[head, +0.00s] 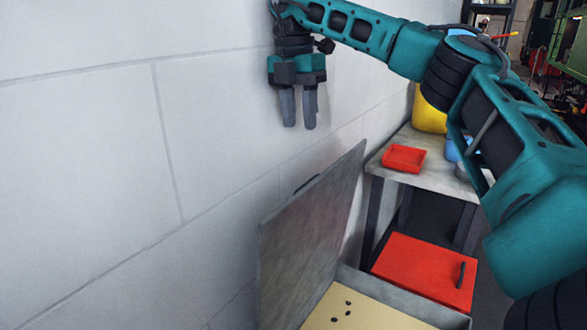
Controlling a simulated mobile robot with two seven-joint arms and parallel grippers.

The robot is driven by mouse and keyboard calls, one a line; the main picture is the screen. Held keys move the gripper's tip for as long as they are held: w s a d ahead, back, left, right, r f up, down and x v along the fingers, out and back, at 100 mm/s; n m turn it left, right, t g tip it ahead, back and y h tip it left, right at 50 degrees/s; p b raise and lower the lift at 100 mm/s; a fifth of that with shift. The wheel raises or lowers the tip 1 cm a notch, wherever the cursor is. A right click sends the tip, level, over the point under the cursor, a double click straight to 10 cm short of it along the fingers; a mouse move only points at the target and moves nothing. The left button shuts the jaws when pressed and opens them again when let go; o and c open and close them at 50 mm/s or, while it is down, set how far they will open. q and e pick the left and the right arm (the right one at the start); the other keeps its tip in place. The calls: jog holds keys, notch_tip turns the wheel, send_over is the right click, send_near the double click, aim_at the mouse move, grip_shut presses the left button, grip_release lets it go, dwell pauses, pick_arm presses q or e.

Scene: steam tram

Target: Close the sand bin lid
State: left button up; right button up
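The sand bin (402,298) stands low at the bottom centre, its grey rim cut off by the lower picture edge. Pale sand (366,316) with several dark bits shows inside. Its grey lid (311,240) stands raised, close to the wall, with a dark handle at its upper left edge. My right gripper (299,126) hangs fingers down above the lid, in front of the white wall, apart from the lid. Its two fingers have a narrow gap between them and nothing is held. My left gripper is not in view.
A white block wall (90,150) fills the left. Behind the bin is a red box (425,270) with a dark handle. A table (426,178) beyond holds a red tray (404,158), a yellow container (428,114) and blue items partly hidden by my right arm.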

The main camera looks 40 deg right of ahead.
jog(key=f, duration=0.4)
jog(key=s+f+b, duration=0.1)
jog(key=f, duration=0.3)
jog(key=f+b, duration=0.1)
jog(key=f, duration=0.3)
jog(key=shift+s+d+f, duration=0.15)
jog(key=shift+s+f, duration=0.05)
jog(key=shift+f, duration=0.15)
jog(key=shift+c, duration=0.2)
grip_shut()
